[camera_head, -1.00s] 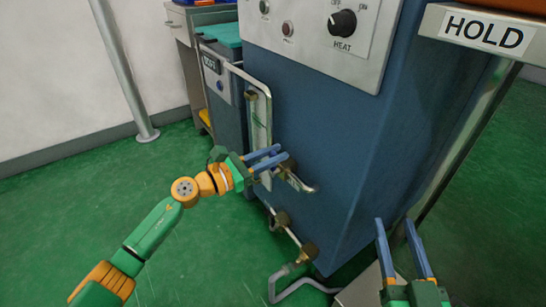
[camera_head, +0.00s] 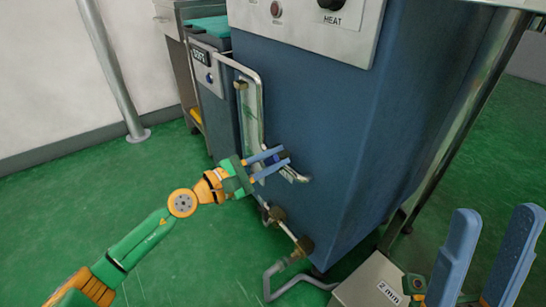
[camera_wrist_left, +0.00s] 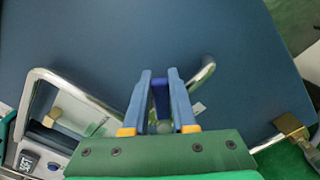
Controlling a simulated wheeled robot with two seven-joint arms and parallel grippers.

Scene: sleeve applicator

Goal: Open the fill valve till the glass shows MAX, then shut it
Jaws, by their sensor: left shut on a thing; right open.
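My left gripper (camera_head: 269,164) is at the front of the blue tank (camera_head: 330,120), below the sight glass. It is shut on a small dark blue part, seemingly the fill valve's handle (camera_wrist_left: 161,95), which shows between the fingers in the left wrist view. The fingers hide much of the valve, so I cannot tell how far it is turned. The sight glass (camera_head: 249,112) stands upright behind a bent metal guard rail (camera_head: 261,95). Its level and MAX mark are too small to read. My right gripper (camera_head: 487,255) is open and empty at the lower right, apart from the tank.
Brass fittings (camera_head: 304,246) and a bent grey pipe (camera_head: 275,283) lie low beside the tank. A pale box marked "2 mm" (camera_head: 365,283) sits at the lower right, near my right gripper. A HEAT knob panel (camera_head: 310,30) is above. The green floor at left is clear.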

